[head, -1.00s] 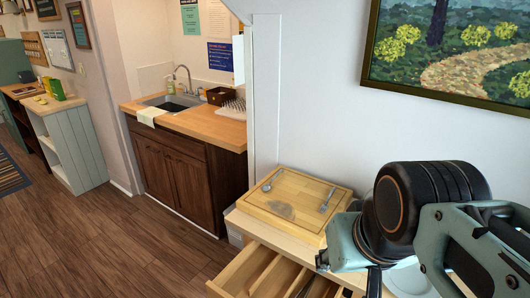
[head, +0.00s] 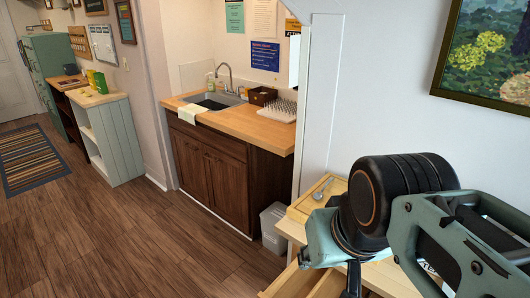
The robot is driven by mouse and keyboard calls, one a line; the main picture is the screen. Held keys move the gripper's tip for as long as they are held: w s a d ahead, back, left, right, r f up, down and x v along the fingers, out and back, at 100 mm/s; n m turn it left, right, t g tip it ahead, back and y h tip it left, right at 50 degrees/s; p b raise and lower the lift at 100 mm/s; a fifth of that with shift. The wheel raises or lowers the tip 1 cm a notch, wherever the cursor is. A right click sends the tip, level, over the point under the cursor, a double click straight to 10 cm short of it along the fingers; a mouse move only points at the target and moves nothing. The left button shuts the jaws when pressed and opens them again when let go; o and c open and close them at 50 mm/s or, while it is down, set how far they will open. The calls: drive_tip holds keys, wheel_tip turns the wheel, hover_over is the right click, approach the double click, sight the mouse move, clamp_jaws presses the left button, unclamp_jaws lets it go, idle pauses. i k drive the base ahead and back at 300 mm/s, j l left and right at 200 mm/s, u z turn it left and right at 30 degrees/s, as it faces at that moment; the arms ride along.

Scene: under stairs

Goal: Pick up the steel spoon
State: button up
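The steel spoon (head: 322,189) lies on a wooden cutting board (head: 302,207), its rounded end toward the front left. Much of the board is hidden behind my arm. The second metal utensil on the board is hidden too. My arm fills the lower right of the head view, with a dark part (head: 353,279) of its end pointing down at the bottom edge. The fingertips cannot be made out, so I cannot tell whether my gripper is open or shut. The spoon lies apart from it, up and to the left.
The board rests on a light wooden cabinet top (head: 290,229) with an open drawer (head: 290,283) below. A grey bin (head: 273,228) stands left of it. A sink counter (head: 245,124) is farther back, and the wooden floor (head: 150,245) at left is clear.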

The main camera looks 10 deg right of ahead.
sight(317, 197)
drive_tip(key=i+j+u, duration=0.25)
drive_tip(key=u, duration=0.15)
drive_tip(key=i+j+u, duration=0.25)
drive_tip(key=u, duration=0.15)
drive_tip(key=i+j, duration=0.2)
drive_tip(key=i, duration=0.3)
drive_tip(key=i+j, duration=0.25)
drive_tip(key=i, duration=0.25)
drive_tip(key=i+z, duration=0.2)
drive_tip(key=z, duration=0.15)
drive_tip(key=i+z, duration=0.35)
drive_tip(key=i+j+z, duration=0.1)
drive_tip(key=z, duration=0.25)
drive_tip(key=i+z, duration=0.15)
drive_tip(key=z, duration=0.25)
drive_tip(key=i+z, duration=0.15)
drive_tip(key=z, duration=0.2)
drive_tip(key=i+j+z, duration=0.15)
drive_tip(key=z, duration=0.25)
drive_tip(key=i+j+z, duration=0.15)
drive_tip(key=z, duration=0.3)
drive_tip(key=i+j+z, duration=0.2)
drive_tip(key=z, duration=0.3)
drive_tip(key=i+j, duration=0.2)
drive_tip(key=i, duration=0.05)
